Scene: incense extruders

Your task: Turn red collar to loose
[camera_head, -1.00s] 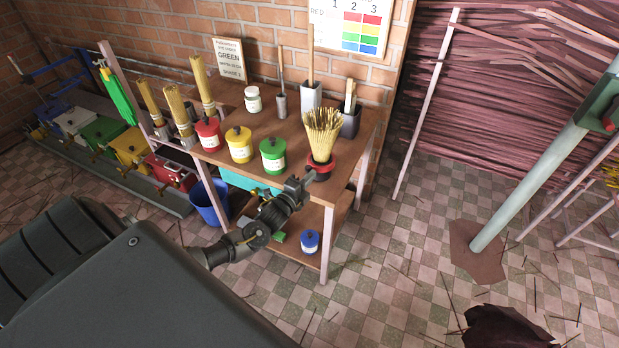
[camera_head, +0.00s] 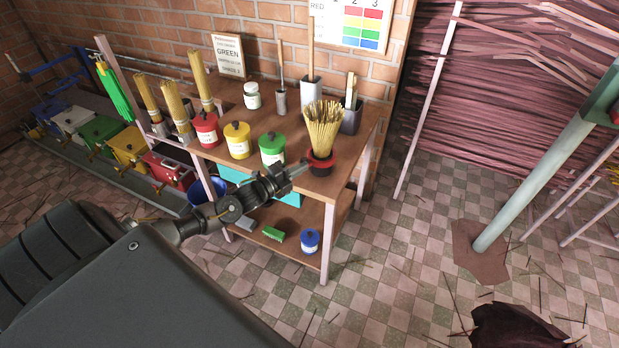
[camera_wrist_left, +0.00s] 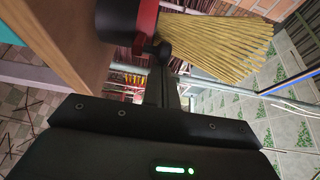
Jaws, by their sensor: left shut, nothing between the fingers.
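The red collar (camera_head: 321,163) sits around a dark holder at the front right corner of the wooden table. A fanned bundle of thin tan sticks (camera_head: 323,125) stands up out of it. In the left wrist view the collar (camera_wrist_left: 147,18) is at the top, with a dark knob-like part beside it and the sticks (camera_wrist_left: 215,45) spreading right. My left gripper (camera_head: 299,167) is shut and empty, its tips just left of the collar. In the wrist view its fingers (camera_wrist_left: 166,85) point up toward the collar's dark part; whether they touch it I cannot tell. My right gripper is not in view.
Red (camera_head: 206,130), yellow (camera_head: 237,142) and green (camera_head: 272,150) lidded pots stand along the table's (camera_head: 228,111) front edge, left of the collar. A grey holder (camera_head: 351,121) stands behind it. A blue pot (camera_head: 310,241) is on the lower shelf. Floor to the right is fairly open.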

